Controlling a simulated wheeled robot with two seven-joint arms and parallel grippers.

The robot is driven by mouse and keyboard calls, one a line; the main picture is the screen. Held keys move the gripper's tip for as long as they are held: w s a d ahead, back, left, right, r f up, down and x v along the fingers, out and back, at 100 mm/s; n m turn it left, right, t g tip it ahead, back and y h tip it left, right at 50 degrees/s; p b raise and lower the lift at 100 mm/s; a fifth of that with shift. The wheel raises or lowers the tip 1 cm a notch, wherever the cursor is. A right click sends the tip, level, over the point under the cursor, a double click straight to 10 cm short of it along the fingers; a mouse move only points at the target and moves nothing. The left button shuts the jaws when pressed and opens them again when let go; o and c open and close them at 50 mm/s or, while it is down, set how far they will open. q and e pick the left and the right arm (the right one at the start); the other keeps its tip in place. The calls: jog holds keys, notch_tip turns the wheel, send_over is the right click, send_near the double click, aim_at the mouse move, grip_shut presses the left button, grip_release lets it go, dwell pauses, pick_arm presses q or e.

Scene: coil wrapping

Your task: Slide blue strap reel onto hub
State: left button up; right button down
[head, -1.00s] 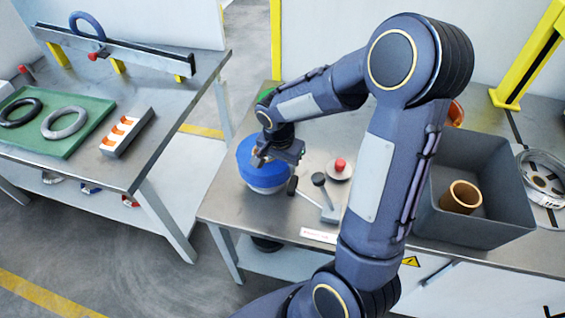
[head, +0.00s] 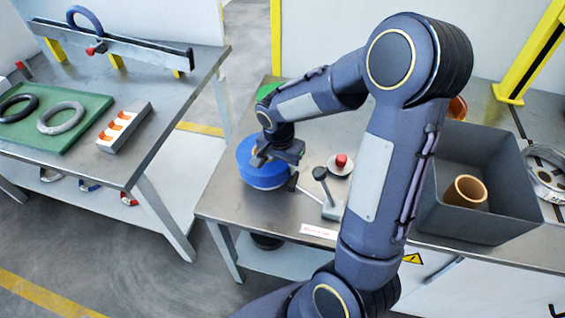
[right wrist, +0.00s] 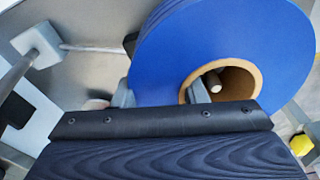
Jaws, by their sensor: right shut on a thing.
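The blue strap reel (head: 262,178) is at the left end of the right-hand workbench, under my right gripper (head: 268,155). In the right wrist view the reel (right wrist: 225,45) is a broad blue ring with a brown cardboard core (right wrist: 250,78). My right gripper (right wrist: 162,92) is shut on the reel's ring, one finger in the core and the other at the outer edge. A pale round post end (right wrist: 214,79) shows inside the core; it may be the hub. The hub's base is hidden beneath the reel. My left gripper is not in view.
Beside the reel stand a black-knobbed lever (head: 322,178) and a disc with a red knob (head: 341,163). A grey bin (head: 485,228) with a brown core (head: 466,191) stands to the right. A second bench (head: 150,150) is at left, across a floor gap.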

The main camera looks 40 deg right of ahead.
jog(key=shift+f, duration=0.2)
jog(key=c, duration=1.1)
grip_release()
jog(key=shift+r, duration=0.1)
jog(key=o, duration=0.3)
jog(key=shift+s, duration=0.1)
jog(key=r, duration=0.6)
jog(key=shift+s+a+r, duration=0.1)
jog(key=shift+a+r, duration=0.25)
jog(key=shift+a, duration=0.05)
jog(key=shift+s+r, duration=0.1)
jog(key=shift+r, duration=0.4)
